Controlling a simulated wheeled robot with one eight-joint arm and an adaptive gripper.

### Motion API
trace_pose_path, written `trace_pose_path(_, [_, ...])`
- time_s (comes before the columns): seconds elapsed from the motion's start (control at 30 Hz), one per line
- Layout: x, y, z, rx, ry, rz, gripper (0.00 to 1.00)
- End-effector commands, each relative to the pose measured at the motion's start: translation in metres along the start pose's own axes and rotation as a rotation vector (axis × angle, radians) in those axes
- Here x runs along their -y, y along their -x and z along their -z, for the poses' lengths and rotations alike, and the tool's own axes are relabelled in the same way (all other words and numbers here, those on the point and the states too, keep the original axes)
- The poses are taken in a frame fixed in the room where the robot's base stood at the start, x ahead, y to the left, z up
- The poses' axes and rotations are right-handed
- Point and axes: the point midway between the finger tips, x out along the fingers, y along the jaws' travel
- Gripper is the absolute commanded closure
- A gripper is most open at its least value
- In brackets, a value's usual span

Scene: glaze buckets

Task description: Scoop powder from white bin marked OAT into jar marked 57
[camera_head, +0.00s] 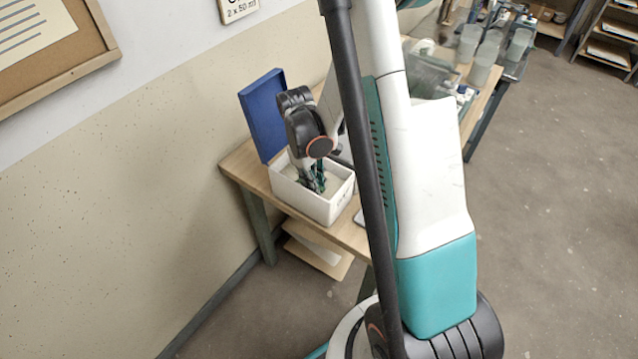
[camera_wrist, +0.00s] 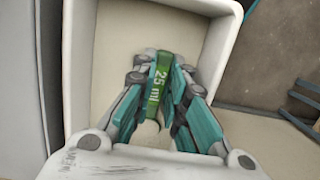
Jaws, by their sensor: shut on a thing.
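The white bin (camera_head: 325,207) stands on the wooden table with its blue lid (camera_head: 263,112) standing up behind it. A small mark on its front is too small to read. In the wrist view, pale powder (camera_wrist: 112,40) lies inside the white walls of the bin (camera_wrist: 222,45). My gripper (camera_head: 316,184) reaches down into the bin. In the wrist view, my gripper (camera_wrist: 163,76) is shut on a green scoop (camera_wrist: 158,85) marked "25 ml". The scoop's bowl is not clearly visible. I cannot make out a jar marked 57.
The wooden table (camera_head: 240,162) runs along the wall, with a lower shelf (camera_head: 318,252). Translucent containers (camera_head: 480,62) stand farther back, partly behind my arm. A wall sign (camera_head: 238,10) reads "2 x 50 ml".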

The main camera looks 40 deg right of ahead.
Motion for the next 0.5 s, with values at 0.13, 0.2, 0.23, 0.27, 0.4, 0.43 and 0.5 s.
trace_pose_path(0.13, [0.000, 0.001, 0.009, 0.000, 0.001, 0.000, 1.00])
trace_pose_path(0.2, [0.000, 0.001, 0.013, 0.000, 0.001, 0.000, 1.00])
trace_pose_path(0.23, [0.000, 0.001, 0.014, 0.000, 0.001, 0.000, 1.00])
trace_pose_path(0.27, [0.000, 0.001, 0.016, 0.000, 0.001, 0.000, 1.00])
trace_pose_path(0.4, [0.000, 0.006, 0.015, -0.100, 0.000, 0.000, 1.00])
trace_pose_path(0.43, [0.000, 0.008, 0.014, -0.096, 0.000, 0.000, 1.00])
trace_pose_path(0.5, [0.000, 0.012, 0.013, -0.091, 0.000, -0.001, 1.00])
